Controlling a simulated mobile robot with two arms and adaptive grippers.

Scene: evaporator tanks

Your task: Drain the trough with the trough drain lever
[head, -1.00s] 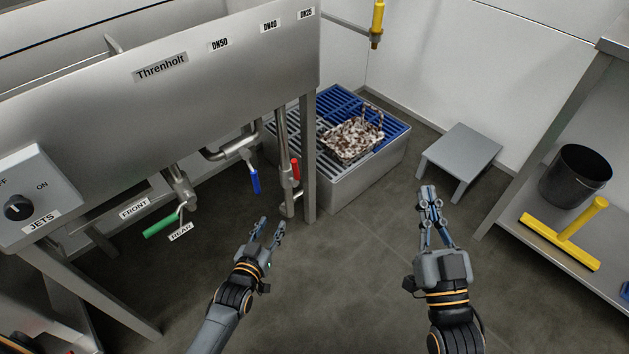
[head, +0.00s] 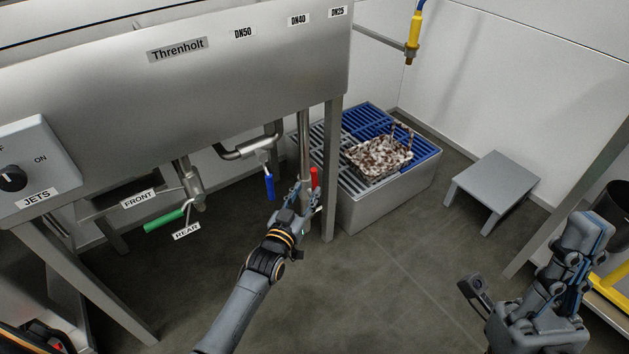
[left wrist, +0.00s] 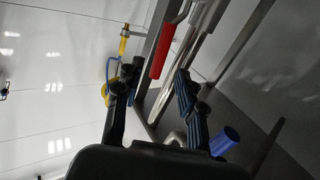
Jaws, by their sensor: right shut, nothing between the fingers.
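The steel trough (head: 180,95) marked Threnholt stands at left in the head view. Below it hang a green-handled lever (head: 165,222), a blue-handled lever (head: 269,187) and a red-handled lever (head: 314,178); none is labelled as the trough drain. My left gripper (head: 296,196) is open beside the red handle and its vertical pipe. In the left wrist view the red handle (left wrist: 163,52) shows just beyond and between the parted fingers (left wrist: 158,85); contact cannot be told. The blue handle (left wrist: 225,140) is lower right there. My right gripper (head: 588,235) is shut and empty at lower right.
A trough leg (head: 331,165) stands just right of the red lever. A grey step stool (head: 495,180) is further right. The floor between is clear.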

